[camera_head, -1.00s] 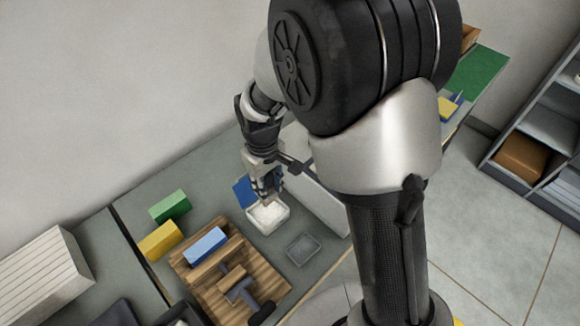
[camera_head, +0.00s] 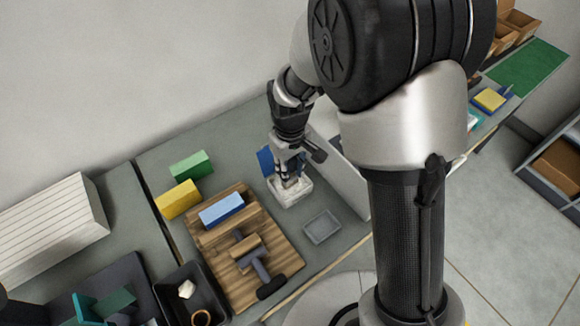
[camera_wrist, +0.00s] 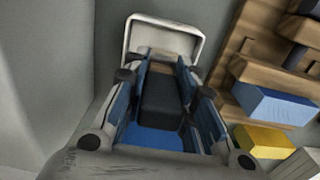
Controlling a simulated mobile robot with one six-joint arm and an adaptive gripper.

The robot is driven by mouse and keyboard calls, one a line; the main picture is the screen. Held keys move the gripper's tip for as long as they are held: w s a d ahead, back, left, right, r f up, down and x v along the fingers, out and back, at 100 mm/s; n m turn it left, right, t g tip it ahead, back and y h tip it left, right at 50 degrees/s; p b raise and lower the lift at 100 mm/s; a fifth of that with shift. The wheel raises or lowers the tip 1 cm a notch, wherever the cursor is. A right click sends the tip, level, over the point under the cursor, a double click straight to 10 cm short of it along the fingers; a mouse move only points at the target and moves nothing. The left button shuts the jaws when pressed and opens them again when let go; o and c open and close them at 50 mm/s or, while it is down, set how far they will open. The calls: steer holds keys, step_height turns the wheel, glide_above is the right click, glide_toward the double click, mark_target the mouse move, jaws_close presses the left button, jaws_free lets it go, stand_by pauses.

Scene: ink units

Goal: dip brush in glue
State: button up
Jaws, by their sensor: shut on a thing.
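The white glue tray (camera_head: 291,199) stands on the grey table below my gripper (camera_head: 289,180); its pale rim also shows at the top of the wrist view (camera_wrist: 165,22). My gripper (camera_wrist: 160,72) is shut on the brush, a dark block (camera_wrist: 162,100) with a tan part beyond it, between blue-lined fingers. The fingertips are at or just inside the tray's opening. The brush's lower end and the glue surface are mostly hidden, so I cannot tell whether they touch.
A blue panel (camera_head: 265,161) stands just behind the tray. A wooden board (camera_head: 285,258) with a blue block (camera_head: 222,209) lies to the left. A small grey dish (camera_head: 322,227) sits in front. Green (camera_head: 190,165) and yellow (camera_head: 178,199) blocks are farther left.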

mark_target(292, 163)
steer(key=shift+f+b, duration=0.35)
steer(key=shift+f, duration=0.2)
stand_by(1.9)
steer(key=shift+r, duration=0.1)
steer(key=shift+r+p, duration=2.8)
steer(key=shift+r, duration=0.7)
